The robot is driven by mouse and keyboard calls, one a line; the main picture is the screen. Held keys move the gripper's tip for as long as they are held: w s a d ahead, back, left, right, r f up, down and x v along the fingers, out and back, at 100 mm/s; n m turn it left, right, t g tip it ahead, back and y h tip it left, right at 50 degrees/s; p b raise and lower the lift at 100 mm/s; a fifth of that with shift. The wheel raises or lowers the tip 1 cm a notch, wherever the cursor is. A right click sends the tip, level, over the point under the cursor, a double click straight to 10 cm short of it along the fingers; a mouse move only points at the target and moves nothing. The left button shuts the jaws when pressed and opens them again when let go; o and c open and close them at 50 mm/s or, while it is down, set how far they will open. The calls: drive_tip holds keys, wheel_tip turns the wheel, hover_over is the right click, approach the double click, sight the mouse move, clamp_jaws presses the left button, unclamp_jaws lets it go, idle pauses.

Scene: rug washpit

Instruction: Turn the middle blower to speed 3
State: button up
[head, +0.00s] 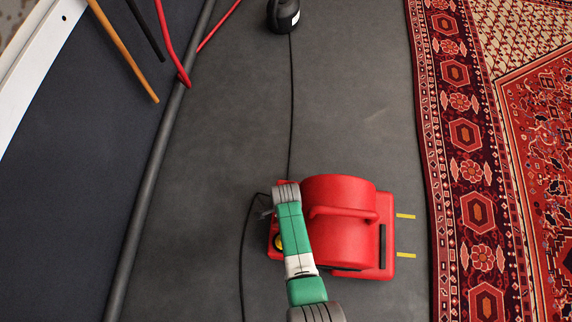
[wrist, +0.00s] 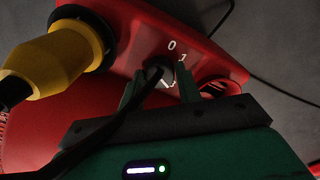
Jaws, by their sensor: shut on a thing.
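The red blower (head: 340,215) sits on the dark floor in the head view, with my arm reaching over its left side. In the wrist view its red panel (wrist: 215,58) carries a dark knob (wrist: 158,70) with a white 0 and 1 printed beside it. My gripper (wrist: 160,80) has its two green fingers on either side of the knob and is shut on it. Other speed marks, and where the knob points, are largely hidden by the fingers and a black cable. In the head view the knob and fingertips are hidden behind my arm.
A yellow plug (wrist: 62,58) with a black cable sits in the panel close beside the fingers; the cable crosses over my gripper. A black container (head: 284,16) stands far back. Patterned rugs (head: 470,150) lie right, past yellow floor marks (head: 405,216). Poles (head: 125,50) lean at upper left.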

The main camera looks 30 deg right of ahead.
idle(0.4)
drive_tip(key=o, duration=1)
drive_tip(key=shift+c, duration=0.2)
wheel_tip(320, 180, up, 8)
drive_tip(key=p, duration=0.4)
drive_tip(key=shift+p, duration=0.3)
drive_tip(key=shift+f, duration=0.1)
